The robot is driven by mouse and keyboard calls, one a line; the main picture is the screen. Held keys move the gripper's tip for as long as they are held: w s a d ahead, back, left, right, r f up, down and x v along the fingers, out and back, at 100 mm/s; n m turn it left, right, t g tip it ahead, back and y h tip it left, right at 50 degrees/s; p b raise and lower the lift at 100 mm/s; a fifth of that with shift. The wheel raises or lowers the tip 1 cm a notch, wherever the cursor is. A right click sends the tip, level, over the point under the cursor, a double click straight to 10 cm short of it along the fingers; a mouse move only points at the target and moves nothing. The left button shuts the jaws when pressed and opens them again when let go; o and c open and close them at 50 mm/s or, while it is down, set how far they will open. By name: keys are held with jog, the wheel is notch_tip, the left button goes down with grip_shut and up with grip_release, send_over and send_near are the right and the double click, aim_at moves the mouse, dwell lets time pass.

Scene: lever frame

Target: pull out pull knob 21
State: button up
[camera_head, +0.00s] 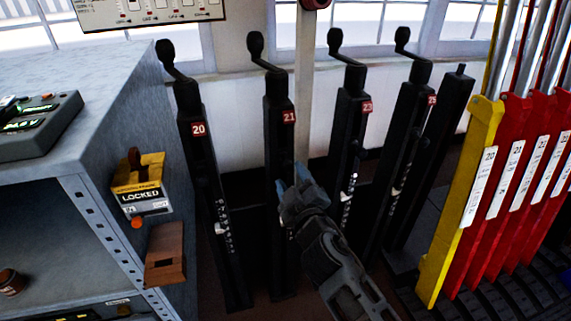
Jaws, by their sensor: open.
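The black post labelled 21 (284,150) stands second from left in a row of black posts, with a red number plate near its upper part. A cranked arm with a rounded black knob (255,44) tops it. My gripper (290,184) is in front of the lower middle of post 21, its fingers open and pointing at the post. I cannot tell whether the fingers touch it. My gripper and arm hide part of this post, so any pull knob on that section is hidden.
Post 20 (205,180) stands to the left and post 23 (349,140) to the right, with others beyond. A yellow lever (462,190) and several red levers (505,185) fill the right. A grey cabinet (105,130) with a yellow LOCKED box (140,190) stands left.

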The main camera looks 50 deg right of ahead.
aim_at(287, 168)
jog(key=p+x, duration=0.1)
jog(key=x, duration=0.5)
grip_shut()
dwell(0.5)
